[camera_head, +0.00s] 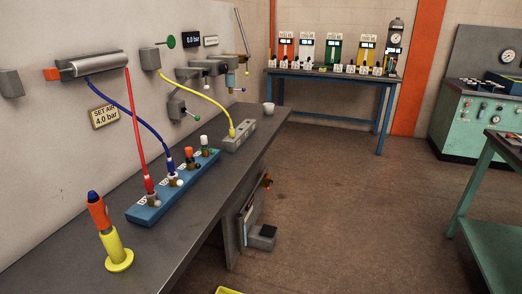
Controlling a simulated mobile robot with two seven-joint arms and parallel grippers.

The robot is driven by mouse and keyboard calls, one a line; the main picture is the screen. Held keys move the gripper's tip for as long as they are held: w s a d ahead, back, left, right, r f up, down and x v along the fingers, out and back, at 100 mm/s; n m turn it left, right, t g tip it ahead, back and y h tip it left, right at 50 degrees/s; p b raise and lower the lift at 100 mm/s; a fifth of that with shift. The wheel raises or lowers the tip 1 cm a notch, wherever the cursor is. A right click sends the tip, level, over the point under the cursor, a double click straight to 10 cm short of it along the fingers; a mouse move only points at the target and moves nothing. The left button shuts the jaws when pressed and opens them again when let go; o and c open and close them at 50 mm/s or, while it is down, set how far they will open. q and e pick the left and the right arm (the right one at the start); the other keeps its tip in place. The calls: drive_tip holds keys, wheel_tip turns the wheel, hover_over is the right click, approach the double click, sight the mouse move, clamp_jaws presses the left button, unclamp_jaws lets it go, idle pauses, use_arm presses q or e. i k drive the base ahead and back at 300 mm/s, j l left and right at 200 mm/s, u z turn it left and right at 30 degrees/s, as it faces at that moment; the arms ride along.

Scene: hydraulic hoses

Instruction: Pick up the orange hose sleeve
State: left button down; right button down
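The orange sleeve (99,213) is at the lower left of the head view, near the front of the grey workbench (172,261). It has a dark blue tip (93,197) and stands upright, tilted slightly left, on top of a yellow stand (116,248) with a round flanged base. Nothing touches the sleeve apart from the stand. Neither my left gripper nor my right gripper is in view.
Right of the stand, a blue manifold block (150,212) holds a red hose (138,125) and a blue hose (128,112) running up to a wall cylinder (92,64). A yellow hose (195,97) ends at a grey block (239,134).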

sight(98, 210)
drive_tip(key=u, duration=1.3)
